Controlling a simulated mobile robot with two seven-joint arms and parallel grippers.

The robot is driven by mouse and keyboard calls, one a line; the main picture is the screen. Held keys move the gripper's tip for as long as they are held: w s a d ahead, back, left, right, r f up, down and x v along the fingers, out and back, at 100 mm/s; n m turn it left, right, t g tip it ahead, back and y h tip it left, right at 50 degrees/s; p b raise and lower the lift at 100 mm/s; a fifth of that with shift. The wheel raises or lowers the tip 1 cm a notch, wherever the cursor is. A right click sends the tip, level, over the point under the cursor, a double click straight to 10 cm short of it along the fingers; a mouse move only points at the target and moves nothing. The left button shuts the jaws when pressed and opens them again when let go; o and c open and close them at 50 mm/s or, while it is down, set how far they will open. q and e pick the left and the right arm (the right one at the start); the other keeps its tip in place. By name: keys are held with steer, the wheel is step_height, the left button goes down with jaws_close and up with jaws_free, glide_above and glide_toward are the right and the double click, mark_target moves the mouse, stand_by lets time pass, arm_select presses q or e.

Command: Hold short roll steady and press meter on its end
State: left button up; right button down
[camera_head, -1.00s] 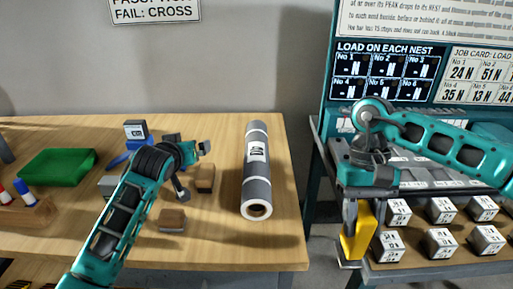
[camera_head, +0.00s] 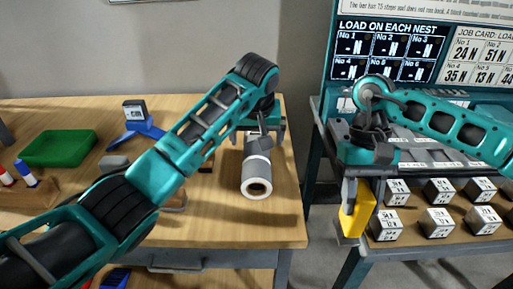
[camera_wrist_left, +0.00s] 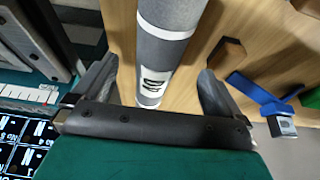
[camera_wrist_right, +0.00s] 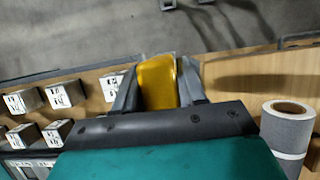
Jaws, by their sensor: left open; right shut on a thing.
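The short grey roll (camera_head: 257,172) lies on the wooden table near its right edge, its open end facing the front. My left gripper (camera_head: 258,135) is over the roll's far part, which the arm partly hides. In the left wrist view the roll (camera_wrist_left: 172,40) runs between the two spread fingers (camera_wrist_left: 160,90), with gaps on both sides; I cannot tell if they reach down beside it. My right gripper (camera_head: 357,190) is shut on the yellow meter (camera_head: 356,212), held in front of the right-hand rack. The meter also shows in the right wrist view (camera_wrist_right: 157,82).
White labelled cubes (camera_head: 439,220) stand in rows on the right rack's lower shelf. A green tray (camera_head: 58,149), a blue stand (camera_head: 140,128) and markers (camera_head: 27,173) are on the table's left. A gap separates table and rack.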

arm_select(q)
steer(key=x, duration=0.8)
steer(key=shift+w+f, duration=0.15)
steer(key=shift+f, duration=0.15)
steer(key=c, duration=1.2)
steer(key=shift+o, duration=0.2)
